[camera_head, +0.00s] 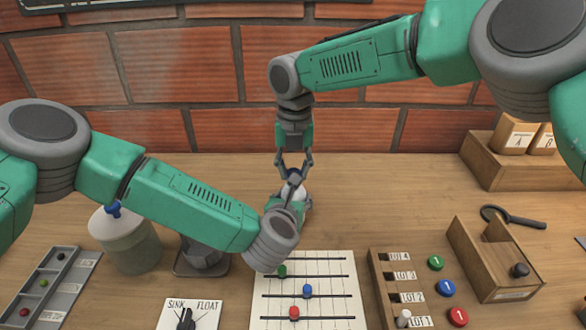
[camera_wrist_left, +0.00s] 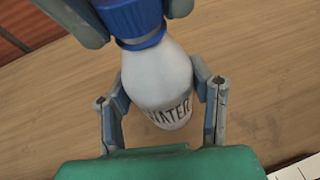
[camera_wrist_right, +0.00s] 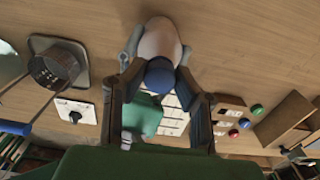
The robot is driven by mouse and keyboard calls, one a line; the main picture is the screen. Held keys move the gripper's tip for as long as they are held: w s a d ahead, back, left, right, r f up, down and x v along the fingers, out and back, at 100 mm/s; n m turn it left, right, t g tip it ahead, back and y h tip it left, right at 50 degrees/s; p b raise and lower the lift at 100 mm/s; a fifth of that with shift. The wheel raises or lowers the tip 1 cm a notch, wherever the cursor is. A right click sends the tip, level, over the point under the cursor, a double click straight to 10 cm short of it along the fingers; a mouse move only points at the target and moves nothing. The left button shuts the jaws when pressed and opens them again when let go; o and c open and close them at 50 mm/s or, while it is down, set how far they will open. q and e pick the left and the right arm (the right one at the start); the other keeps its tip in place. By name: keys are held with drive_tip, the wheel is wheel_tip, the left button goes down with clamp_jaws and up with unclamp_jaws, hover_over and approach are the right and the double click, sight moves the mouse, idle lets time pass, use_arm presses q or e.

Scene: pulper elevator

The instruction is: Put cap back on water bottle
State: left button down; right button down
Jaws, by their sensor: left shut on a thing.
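The white water bottle (camera_wrist_left: 155,75) is in my left gripper (camera_wrist_left: 160,92), whose fingers are shut on its sides; its "WATER" lettering shows below them. The blue cap (camera_wrist_left: 132,18) sits at the bottle's neck, above a blue ring; I cannot tell how tightly it is seated. In the head view the bottle (camera_head: 299,194) is mostly hidden by my left gripper (camera_head: 286,208). My right gripper (camera_head: 296,163) points down from above, its fingers on either side of the cap. In the right wrist view the cap (camera_wrist_right: 160,77) lies between those fingers; contact is unclear.
A bead board (camera_head: 340,262), a "SINK FLOAT" card (camera_head: 205,315) and a lot-numbered rack (camera_head: 380,290) stand at the front. A lidded container (camera_head: 135,240) is at left, and a wooden box (camera_head: 497,265) at right. The table between the bottle and the brick wall is clear.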

use_arm(q)
drive_tip(key=shift+d, duration=0.1)
use_arm(e)
drive_tip(key=m, duration=0.6)
drive_tip(key=shift+a+m, duration=0.1)
drive_tip(key=shift+m, duration=0.2)
drive_tip(key=m, duration=0.7)
use_arm(q)
drive_tip(key=shift+s, duration=0.1)
use_arm(e)
drive_tip(key=m, duration=0.7)
drive_tip(key=shift+a+m, duration=0.1)
drive_tip(key=shift+m, duration=0.2)
use_arm(q)
drive_tip(key=shift+d, duration=0.1)
use_arm(e)
drive_tip(key=m, duration=0.4)
drive_tip(key=shift+m, duration=0.4)
drive_tip(key=c, duration=1.3)
unclamp_jaws()
drive_tip(key=shift+w, duration=0.1)
